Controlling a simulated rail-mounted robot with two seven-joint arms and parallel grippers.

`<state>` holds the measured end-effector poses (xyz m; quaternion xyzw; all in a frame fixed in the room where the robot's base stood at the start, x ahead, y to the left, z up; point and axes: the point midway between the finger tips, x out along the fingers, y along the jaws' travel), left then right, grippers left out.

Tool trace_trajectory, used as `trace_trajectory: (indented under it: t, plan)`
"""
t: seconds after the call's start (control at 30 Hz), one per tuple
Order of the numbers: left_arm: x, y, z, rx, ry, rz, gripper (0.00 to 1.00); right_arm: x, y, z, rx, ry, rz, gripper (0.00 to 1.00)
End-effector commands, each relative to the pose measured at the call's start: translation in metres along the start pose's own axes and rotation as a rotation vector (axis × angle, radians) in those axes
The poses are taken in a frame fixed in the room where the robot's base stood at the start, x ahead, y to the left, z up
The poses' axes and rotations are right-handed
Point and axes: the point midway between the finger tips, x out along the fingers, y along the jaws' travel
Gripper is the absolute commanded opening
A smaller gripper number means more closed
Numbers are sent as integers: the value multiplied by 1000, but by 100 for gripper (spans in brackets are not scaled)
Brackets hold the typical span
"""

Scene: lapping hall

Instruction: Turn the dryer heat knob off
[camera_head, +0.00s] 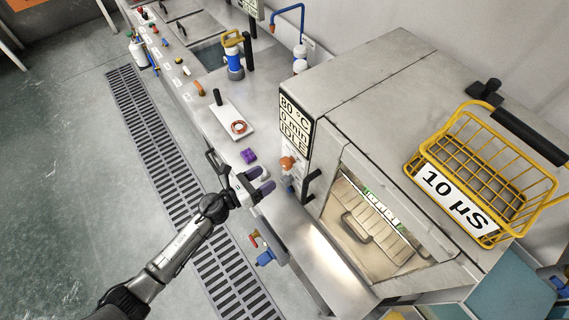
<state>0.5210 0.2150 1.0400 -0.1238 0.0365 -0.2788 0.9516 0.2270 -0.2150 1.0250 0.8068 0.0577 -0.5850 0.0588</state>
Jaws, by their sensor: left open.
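The dryer (345,95) is the large steel cabinet at the right, with a glass window in its front. Its display (294,123) reads 80 °C, 0 min, IDLE. Below the display is an orange knob (287,163), which looks like the heat knob; its setting is too small to read. My left gripper (264,181) is open and empty, just left of and below the orange knob in the picture, with its fingers pointing towards the panel. It looks apart from the knob. My right gripper is not in view.
A black handle (311,184) stands out near the knob. A purple block (248,156) lies on the bench by my gripper. A red-handled valve (255,239) is below. Floor grating (160,150) runs alongside.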

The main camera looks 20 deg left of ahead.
Motion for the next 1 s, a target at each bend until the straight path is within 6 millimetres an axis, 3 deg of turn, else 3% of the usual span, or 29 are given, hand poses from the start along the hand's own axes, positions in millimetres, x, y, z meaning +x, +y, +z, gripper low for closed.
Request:
trace_trajectory:
  t: [0.2,0.4,0.63,1.0]
  plan:
    - [41,0,2,-4,-3,1,69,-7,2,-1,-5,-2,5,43]
    - [67,0,1,-3,-2,2,69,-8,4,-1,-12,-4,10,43]
    - [80,0,0,-3,-1,2,69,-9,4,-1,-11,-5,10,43]
    - [82,0,0,-3,-1,1,68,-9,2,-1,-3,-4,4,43]
